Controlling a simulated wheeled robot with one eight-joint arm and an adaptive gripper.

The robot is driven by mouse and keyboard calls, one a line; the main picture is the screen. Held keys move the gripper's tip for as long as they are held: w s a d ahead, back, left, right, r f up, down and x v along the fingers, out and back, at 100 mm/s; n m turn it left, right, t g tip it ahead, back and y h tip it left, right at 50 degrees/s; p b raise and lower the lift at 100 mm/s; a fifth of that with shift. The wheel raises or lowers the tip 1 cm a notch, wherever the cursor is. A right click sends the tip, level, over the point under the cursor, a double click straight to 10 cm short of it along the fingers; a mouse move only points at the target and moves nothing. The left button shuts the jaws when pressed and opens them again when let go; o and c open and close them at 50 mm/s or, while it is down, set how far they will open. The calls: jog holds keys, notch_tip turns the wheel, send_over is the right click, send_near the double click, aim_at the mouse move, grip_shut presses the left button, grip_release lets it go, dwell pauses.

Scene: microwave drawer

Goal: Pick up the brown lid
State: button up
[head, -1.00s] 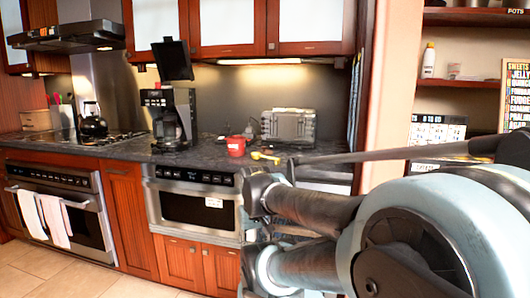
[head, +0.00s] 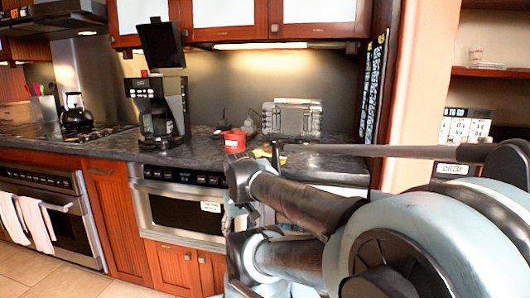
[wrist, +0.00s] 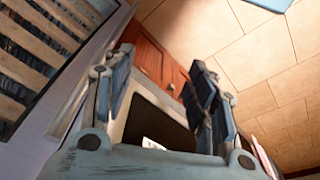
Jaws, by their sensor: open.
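I cannot make out a brown lid in either view. My gripper (wrist: 161,62) is open in the wrist view, with its two fingers apart and nothing seen between them. Beyond the fingers are a tilted dark microwave front (wrist: 150,118) and red-brown cabinet doors (wrist: 155,65). In the head view my arm covers the right part of the lower cabinets, and I cannot make out the gripper's fingers there.
The microwave drawer (head: 182,210) sits below the counter. Tiled floor (wrist: 250,60) is open in the wrist view.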

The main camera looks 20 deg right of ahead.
jog(key=o, duration=0.8)
jog(key=shift+m, duration=0.6)
jog(key=r, duration=0.1)
jog(key=w+r, duration=0.2)
jog(key=shift+d+r, duration=0.25)
jog(key=shift+r, duration=0.05)
jog(key=shift+o, duration=0.2)
jog(key=w+d+r+m+g, duration=0.1)
jog(key=w+d+r+m, duration=0.3)
jog(key=w+r, duration=0.5)
jog(key=w+d+r+m, duration=0.35)
jog(key=w+r, duration=0.25)
jog(key=r, duration=0.5)
jog(key=w+d+r+m+g, duration=0.1)
jog(key=w+d+r+m, duration=0.8)
jog(key=w+d+r, duration=0.45)
jog(key=f, duration=0.4)
jog(key=w+f, duration=0.1)
jog(key=f, duration=0.8)
jog(key=shift+w, duration=0.2)
jog(key=shift+s+f, duration=0.15)
jog(key=shift+f, duration=1.2)
jog(key=shift+s+f, duration=0.1)
jog(key=shift+f, duration=1.25)
